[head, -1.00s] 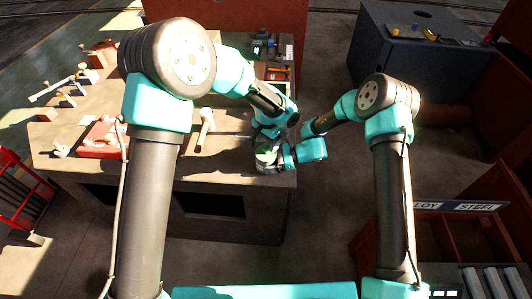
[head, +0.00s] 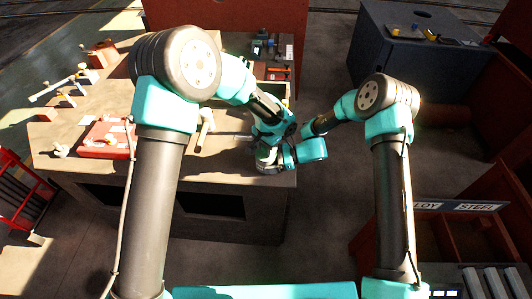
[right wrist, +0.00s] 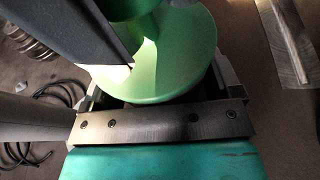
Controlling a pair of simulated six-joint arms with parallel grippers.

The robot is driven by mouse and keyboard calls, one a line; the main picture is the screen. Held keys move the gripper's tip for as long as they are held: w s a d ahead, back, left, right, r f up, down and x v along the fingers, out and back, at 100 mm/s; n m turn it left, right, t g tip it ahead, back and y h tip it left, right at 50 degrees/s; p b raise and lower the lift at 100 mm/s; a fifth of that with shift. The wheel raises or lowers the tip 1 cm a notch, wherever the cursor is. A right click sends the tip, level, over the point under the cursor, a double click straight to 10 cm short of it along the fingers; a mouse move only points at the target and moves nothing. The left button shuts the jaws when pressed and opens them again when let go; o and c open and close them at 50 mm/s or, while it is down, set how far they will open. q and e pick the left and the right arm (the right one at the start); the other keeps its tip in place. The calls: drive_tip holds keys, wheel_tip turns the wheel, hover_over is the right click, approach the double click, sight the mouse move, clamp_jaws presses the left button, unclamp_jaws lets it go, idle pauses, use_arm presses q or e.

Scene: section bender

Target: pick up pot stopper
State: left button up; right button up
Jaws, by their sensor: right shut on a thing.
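In the right wrist view a round, pale green disc (right wrist: 188,68) with a darker green knob-like part (right wrist: 120,8) on it fills the upper middle; I take it for the pot stopper. My right gripper (head: 277,160) is shut on the pot (head: 266,163) at the bench's near right corner; the pot's body is mostly hidden. My left gripper (head: 267,143) is right above the pot and covers its top in the head view. A dark finger (right wrist: 70,40) reaches over the disc beside the knob. Whether the left jaws are shut or touching cannot be told.
The bench (head: 228,172) holds a mallet (head: 203,128) left of the pot, a red box (head: 107,138) and several small tools further left. A tool tray (head: 272,68) is behind. A dark cabinet (head: 410,60) stands at the back right. Open floor lies right of the bench.

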use_arm(q)
drive_tip(key=c, duration=0.6)
drive_tip(key=shift+r, duration=0.1)
wheel_tip(320, 180, up, 10)
drive_tip(key=shift+f, duration=0.1)
idle(0.6)
